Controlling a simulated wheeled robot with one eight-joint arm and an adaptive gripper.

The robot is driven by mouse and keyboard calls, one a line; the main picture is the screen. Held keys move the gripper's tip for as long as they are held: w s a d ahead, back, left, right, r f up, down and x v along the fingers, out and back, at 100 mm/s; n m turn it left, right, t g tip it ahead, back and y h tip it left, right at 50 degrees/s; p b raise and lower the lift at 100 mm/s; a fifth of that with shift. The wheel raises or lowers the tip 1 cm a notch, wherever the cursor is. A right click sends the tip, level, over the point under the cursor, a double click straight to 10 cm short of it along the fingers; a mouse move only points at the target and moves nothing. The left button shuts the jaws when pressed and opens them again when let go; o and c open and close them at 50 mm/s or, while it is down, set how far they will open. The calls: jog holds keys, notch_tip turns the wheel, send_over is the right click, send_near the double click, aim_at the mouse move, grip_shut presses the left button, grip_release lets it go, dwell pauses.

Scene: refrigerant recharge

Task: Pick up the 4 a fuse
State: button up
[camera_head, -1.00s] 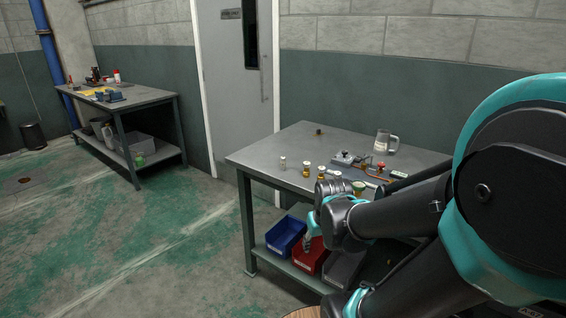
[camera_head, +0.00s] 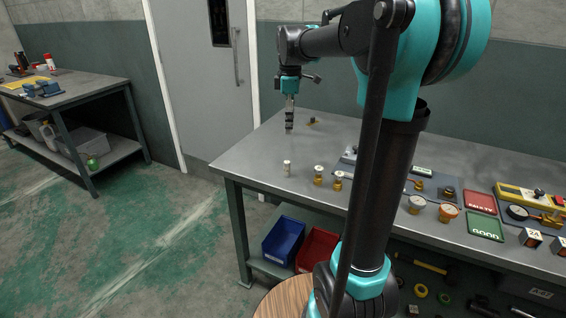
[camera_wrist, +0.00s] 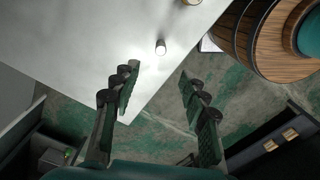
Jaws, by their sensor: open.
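A small pale cylinder (camera_head: 287,168), which looks like a fuse, stands upright near the left front corner of the grey workbench (camera_head: 240,163). I cannot read a rating on it. In the wrist view the pale cylinder (camera_wrist: 160,47) is near the bench edge, ahead of and between the finger lines. My gripper (camera_head: 289,128) points down above the bench's left part, behind the cylinder and apart from it. In the wrist view my gripper (camera_wrist: 158,85) has its fingers spread with nothing between them.
Brass fittings with pale tops (camera_head: 319,175) stand just right of the cylinder. A small dark brass part (camera_head: 312,121) lies behind it. Blue (camera_head: 283,240) and red (camera_head: 318,248) bins sit below.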

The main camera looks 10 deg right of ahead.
aim_at(287, 162)
notch_tip(287, 162, down, 12)
jog(key=shift+w+a+r, duration=0.1)
jog(key=shift+w+r, duration=0.05)
jog(key=shift+r, duration=0.05)
jog(key=shift+s+a+f, duration=0.15)
jog(key=shift+f, duration=1.25)
jog(key=shift+s+a+f, duration=0.1)
jog(key=shift+f, duration=1.3)
grip_shut()
